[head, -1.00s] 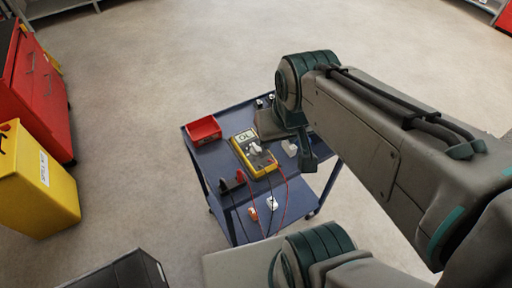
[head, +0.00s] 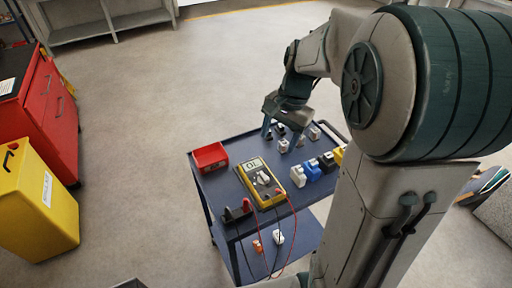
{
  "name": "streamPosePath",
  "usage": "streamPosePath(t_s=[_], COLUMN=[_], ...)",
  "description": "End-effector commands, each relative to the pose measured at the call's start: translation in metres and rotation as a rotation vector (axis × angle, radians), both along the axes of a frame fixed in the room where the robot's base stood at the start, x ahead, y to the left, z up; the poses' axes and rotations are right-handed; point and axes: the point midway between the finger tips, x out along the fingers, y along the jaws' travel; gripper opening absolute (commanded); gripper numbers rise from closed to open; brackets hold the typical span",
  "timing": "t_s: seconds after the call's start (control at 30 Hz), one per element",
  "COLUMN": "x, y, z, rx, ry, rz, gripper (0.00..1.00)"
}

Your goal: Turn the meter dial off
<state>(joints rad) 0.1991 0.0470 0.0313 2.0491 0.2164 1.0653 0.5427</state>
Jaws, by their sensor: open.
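A yellow multimeter (head: 263,184) lies on the blue cart (head: 218,190), with its display facing up. The display appears to read "OL". Red and black leads run from the meter's near end. My gripper (head: 287,136) is open above the far part of the cart, beyond the meter and apart from it. Its fingers point down near small white and dark items. Nothing shows between the fingers.
A red bin (head: 210,157) sits at the cart's left. White, blue, black and yellow blocks stand right of the meter, including a blue one (head: 312,170). Dark and red clips (head: 237,210) lie at the near left.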

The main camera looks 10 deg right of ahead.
Motion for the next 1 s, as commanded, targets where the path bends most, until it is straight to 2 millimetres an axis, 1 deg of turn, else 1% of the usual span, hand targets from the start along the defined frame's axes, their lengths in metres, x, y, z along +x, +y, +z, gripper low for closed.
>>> streamPosePath(t_s=[0.03, 0.2, 0.3, 0.4, 0.53, 0.67, 0.77, 1.0], x=[0.012, 0.048, 0.063, 0.072, 0.078, 0.078, 0.076, 0.070], y=[-0.006, -0.021, -0.029, -0.033, -0.037, -0.034, -0.028, -0.009], z=[-0.016, -0.053, -0.071, -0.084, -0.092, -0.100, -0.113, -0.160], rx=[0.023, 0.096, 0.130, 0.152, 0.166, 0.168, 0.169, 0.168], ry=[0.037, 0.146, 0.198, 0.234, 0.257, 0.263, 0.265, 0.265], rz=[-0.060, -0.260, -0.352, -0.416, -0.456, -0.462, -0.461, -0.459], gripper=[0.62, 0.62, 0.62, 0.62, 0.62, 0.62, 0.62, 0.62])
